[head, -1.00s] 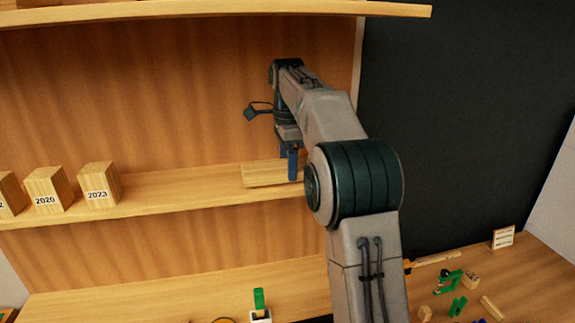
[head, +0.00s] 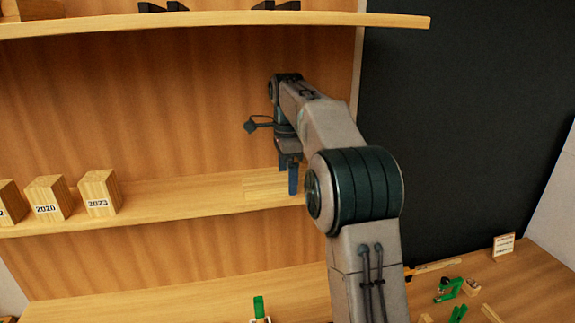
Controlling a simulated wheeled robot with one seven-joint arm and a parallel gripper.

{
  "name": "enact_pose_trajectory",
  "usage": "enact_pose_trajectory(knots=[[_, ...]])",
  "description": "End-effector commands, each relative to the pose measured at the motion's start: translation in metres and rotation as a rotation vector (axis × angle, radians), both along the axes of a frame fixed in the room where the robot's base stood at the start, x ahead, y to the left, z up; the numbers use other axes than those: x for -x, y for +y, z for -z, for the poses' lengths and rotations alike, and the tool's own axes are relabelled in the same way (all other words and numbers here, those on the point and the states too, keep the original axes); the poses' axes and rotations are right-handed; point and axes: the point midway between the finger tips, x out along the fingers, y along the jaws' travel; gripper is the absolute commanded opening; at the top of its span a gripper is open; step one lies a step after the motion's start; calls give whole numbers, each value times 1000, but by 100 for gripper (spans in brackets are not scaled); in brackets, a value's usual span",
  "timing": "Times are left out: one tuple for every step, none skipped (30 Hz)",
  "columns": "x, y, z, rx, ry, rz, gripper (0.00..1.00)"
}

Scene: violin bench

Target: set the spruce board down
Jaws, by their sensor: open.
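The spruce board (head: 263,187) is a pale, flat piece of wood on the middle shelf (head: 160,203), near the shelf's front edge. It looks level and blends with the shelf's colour. Its right end is partly hidden by my gripper and arm. My gripper (head: 287,178) points down at the board's right end, with its two blue fingers apart. The nearer finger reaches down in front of the board. I cannot tell whether the fingers touch it.
Wooden blocks with year labels, such as the 2023 block (head: 99,193), stand left on the same shelf, with bare shelf between them and the board. An upper shelf (head: 230,20) hangs above. The bench (head: 170,297) below holds green clamps (head: 449,289) at right.

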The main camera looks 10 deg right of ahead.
Motion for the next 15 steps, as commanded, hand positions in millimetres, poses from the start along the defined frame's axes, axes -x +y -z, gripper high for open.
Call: enact_pose_trajectory(knots=[[-1, 0, -3, 0, -2, 0, 94], [-1, 0, -5, 0, -2, 0, 94], [-1, 0, -9, 0, -2, 0, 94], [-1, 0, -13, 0, -3, 0, 94], [-1, 0, -16, 0, -3, 0, 94], [-1, 0, -22, 0, -4, -1, 94], [-1, 0, -26, 0, -2, -1, 94], [-1, 0, -31, 0, -4, 0, 94], [-1, 0, -37, 1, -3, 0, 94], [-1, 0, -41, 1, -3, 0, 94], [-1, 0, -46, 1, -3, 0, 94], [-1, 0, -51, 1, -3, 0, 94], [-1, 0, -53, 1, -1, 0, 94], [-1, 0, -56, 1, -2, 0, 94], [-1, 0, -60, 1, -1, 0, 94]])
